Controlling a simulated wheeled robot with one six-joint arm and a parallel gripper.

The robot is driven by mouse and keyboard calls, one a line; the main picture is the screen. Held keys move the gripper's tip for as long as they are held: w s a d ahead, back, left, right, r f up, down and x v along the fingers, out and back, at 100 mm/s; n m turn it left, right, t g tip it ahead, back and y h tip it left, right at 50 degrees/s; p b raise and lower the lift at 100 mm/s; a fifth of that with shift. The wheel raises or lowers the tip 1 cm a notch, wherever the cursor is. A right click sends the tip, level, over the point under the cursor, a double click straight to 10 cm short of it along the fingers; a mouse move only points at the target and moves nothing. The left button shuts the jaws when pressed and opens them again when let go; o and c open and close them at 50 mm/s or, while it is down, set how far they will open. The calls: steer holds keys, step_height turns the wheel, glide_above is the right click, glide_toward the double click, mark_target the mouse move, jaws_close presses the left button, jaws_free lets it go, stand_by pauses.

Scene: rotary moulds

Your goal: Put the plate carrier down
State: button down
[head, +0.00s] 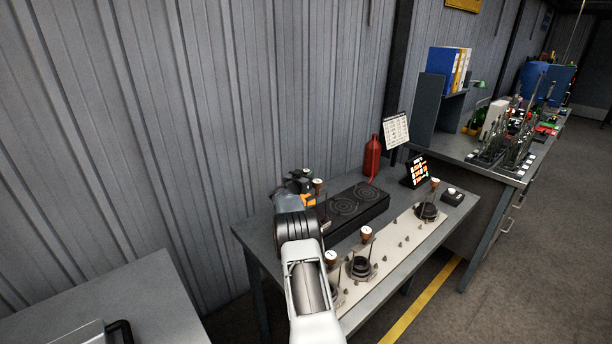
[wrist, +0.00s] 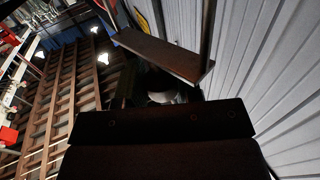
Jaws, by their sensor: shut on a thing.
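The likely plate carrier (head: 318,183) shows as a small brown knob with a pale top beside my gripper (head: 307,188), at the back left of the grey table in the head view. My gripper is shut on it. My own wrist covers most of the grip, and I cannot see the carrier's lower part or whether it touches anything. Similar knobbed carriers stand on the pale strip (head: 400,250), at its front (head: 330,258), middle (head: 366,233) and far end (head: 435,183). The wrist view is dark, and I cannot make out the carrier in it.
A black two-ring hotplate (head: 357,205) lies just right of my gripper. A red bottle (head: 372,157), a sign (head: 396,130) and a small display (head: 415,172) stand behind. A corrugated wall (head: 200,130) rises close behind the table. Another grey table (head: 110,300) is at lower left.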

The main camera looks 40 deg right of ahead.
steer(key=c, duration=0.8)
jaws_free()
steer(key=shift+r, duration=0.15)
steer(key=s+a+r+n+t+y+b, duration=0.1)
steer(key=s+a+r+n+t+y, duration=0.3)
steer(key=a, duration=0.9)
steer(key=w+a+r+n+t+y, duration=0.1)
steer(key=a+n+y, duration=0.3)
steer(key=a, duration=0.8)
steer(key=s+a+r+n+t+y+b, duration=0.1)
steer(key=s+a+r+n+t+y, duration=0.15)
steer(key=a+y, duration=0.7)
steer(key=s+a+f+n+g, duration=0.15)
steer(key=s+a+g, duration=0.25)
steer(key=s+a, duration=0.65)
steer(key=s+a+f+n+g, duration=0.1)
steer(key=s, duration=0.4)
steer(key=s+a+f+g, duration=0.2)
steer(key=s, duration=0.4)
steer(key=s+a+f+n+g, duration=0.1)
steer(key=s+a+g, duration=0.1)
steer(key=s, duration=0.3)
steer(key=shift+s+f+n+g, duration=0.25)
steer(key=shift+s+n, duration=0.05)
steer(key=shift+s, duration=0.05)
steer(key=shift+r, duration=0.15)
